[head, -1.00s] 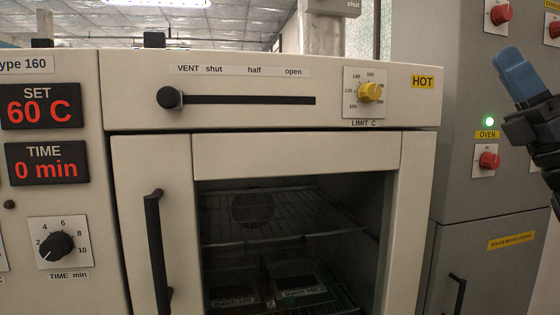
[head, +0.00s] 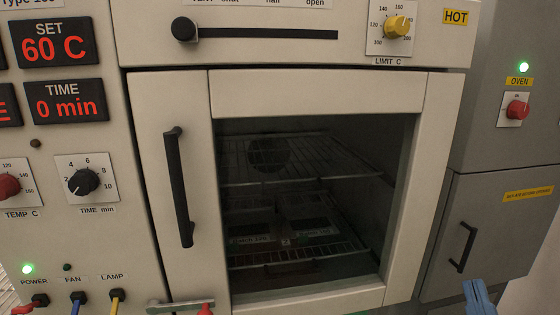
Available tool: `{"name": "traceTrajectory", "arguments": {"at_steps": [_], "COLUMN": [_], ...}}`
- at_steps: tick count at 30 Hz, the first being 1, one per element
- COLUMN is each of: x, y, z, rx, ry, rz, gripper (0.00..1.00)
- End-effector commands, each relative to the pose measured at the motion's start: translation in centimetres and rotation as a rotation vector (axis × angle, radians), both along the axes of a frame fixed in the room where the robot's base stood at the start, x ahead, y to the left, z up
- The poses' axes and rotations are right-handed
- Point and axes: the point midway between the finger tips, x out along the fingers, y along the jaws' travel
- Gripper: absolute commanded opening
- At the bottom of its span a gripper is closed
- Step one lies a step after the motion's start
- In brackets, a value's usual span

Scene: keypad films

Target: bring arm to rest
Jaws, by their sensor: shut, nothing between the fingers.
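My gripper (head: 480,297) shows only as its blue fingertips at the bottom edge of the head view, right of centre. The fingertips are together, with nothing seen between them. They are below the grey cabinet's black handle and appear apart from it. The rest of my arm is out of view.
The oven door (head: 170,110) with its dark window is closed; racks and labelled batches show dimly inside. A black door handle (head: 180,187) stands out at its left. The grey cabinet (head: 500,215) at right has a handle (head: 463,247) and red knob (head: 517,109).

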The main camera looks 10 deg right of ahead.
Motion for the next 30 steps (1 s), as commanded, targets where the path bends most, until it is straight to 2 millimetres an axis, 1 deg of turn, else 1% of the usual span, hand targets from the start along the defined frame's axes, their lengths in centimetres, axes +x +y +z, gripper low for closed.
{"name": "traceTrajectory", "arguments": {"at_steps": [1, 3, 5, 6, 11, 15, 21, 24, 27, 30], "x": [-1.4, -3.3, -5.0, -6.2, -11.1, -15.7, -21.8, -23.9, -25.3, -25.9], "y": [0.8, 1.7, 2.4, 2.8, 4.3, 5.0, 5.2, 5.1, 5.0, 4.9], "z": [-1.6, -3.4, -4.8, -5.8, -8.8, -10.9, -12.6, -12.9, -13.0, -13.1], "rx": [0.053, 0.127, 0.188, 0.229, 0.383, 0.509, 0.661, 0.712, 0.744, 0.759], "ry": [0.046, 0.103, 0.151, 0.187, 0.324, 0.451, 0.622, 0.683, 0.724, 0.742], "rz": [0.03, 0.069, 0.099, 0.118, 0.185, 0.229, 0.265, 0.271, 0.273, 0.273], "gripper": [0.0, 0.0, 0.0, 0.0, 0.0, 0.0, 0.0, 0.0, 0.0, 0.0]}}
